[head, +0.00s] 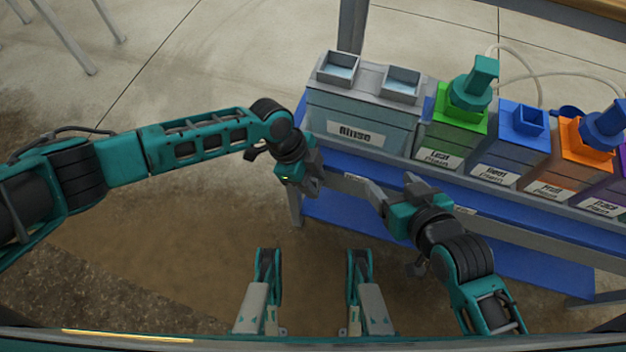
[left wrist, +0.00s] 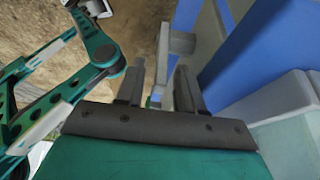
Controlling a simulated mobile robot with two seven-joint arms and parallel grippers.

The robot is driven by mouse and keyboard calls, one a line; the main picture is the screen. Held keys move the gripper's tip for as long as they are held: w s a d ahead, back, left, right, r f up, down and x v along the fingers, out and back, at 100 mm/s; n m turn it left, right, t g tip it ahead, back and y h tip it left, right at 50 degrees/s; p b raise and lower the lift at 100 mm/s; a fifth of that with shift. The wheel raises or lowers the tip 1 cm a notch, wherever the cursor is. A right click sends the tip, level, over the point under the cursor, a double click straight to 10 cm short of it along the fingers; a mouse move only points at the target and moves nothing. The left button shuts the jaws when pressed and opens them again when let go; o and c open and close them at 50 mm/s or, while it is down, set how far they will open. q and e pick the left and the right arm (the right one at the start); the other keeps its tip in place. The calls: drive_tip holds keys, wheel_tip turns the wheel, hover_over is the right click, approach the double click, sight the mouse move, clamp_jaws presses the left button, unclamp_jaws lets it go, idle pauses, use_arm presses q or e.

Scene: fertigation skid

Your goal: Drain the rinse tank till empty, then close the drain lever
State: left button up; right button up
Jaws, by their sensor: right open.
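The rinse tank (head: 350,108), a pale grey-teal box labelled "Rinse", stands at the left end of the bench. Pale blue shows in its two square top openings; I cannot tell the liquid level. My left gripper (head: 316,178) is just below the tank's front left. In the left wrist view, its fingers (left wrist: 159,88) are apart, with a narrow grey part (left wrist: 180,42) beyond the gap. I cannot tell if that is the drain lever. My right gripper (head: 393,186) is open and empty in front of the bench's lower rail. The drain lever is not clearly visible in the head view.
Green (head: 448,125), blue (head: 508,145) and orange (head: 570,155) labelled tanks stand in a row right of the rinse tank, with a purple one at the edge. A blue lower shelf (head: 350,219) runs beneath. Clear hoses arch behind. The floor to the left is open.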

use_arm(q)
clamp_jaws()
idle(0.4)
